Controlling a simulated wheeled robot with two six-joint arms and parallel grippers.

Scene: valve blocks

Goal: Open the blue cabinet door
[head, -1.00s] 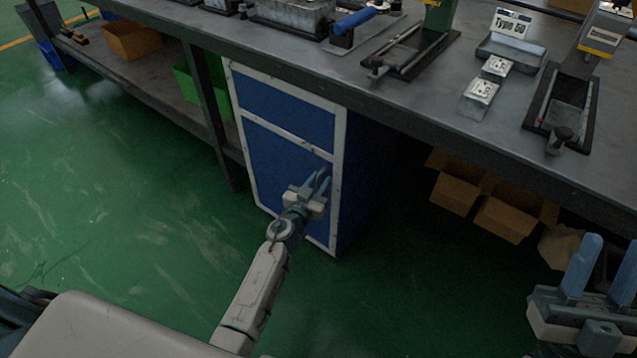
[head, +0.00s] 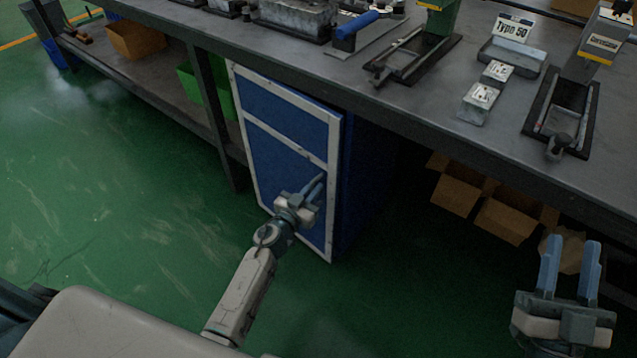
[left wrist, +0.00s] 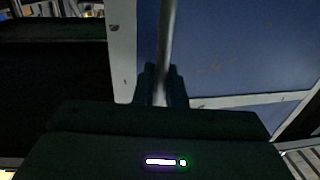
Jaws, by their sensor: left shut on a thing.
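The blue cabinet door (head: 270,170) has a white frame and is on the cabinet (head: 365,175) under the workbench. Its right edge stands slightly out from the cabinet body, so it looks a little ajar. My left gripper (head: 316,185) is at the right side of the door's lower panel. In the left wrist view, a grey bar handle (left wrist: 166,45) runs upright between its fingers, and the gripper is shut on it. In the head view the handle is mostly hidden by the gripper. My right gripper (head: 571,252) is open and empty at the lower right, away from the cabinet.
The workbench (head: 440,105) overhangs the cabinet and carries clamps, metal blocks and a sign (head: 513,28). A green bin (head: 205,85) is on the lower shelf to the left. Cardboard boxes (head: 505,215) lie under the bench at right. The green floor (head: 120,220) before the door is clear.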

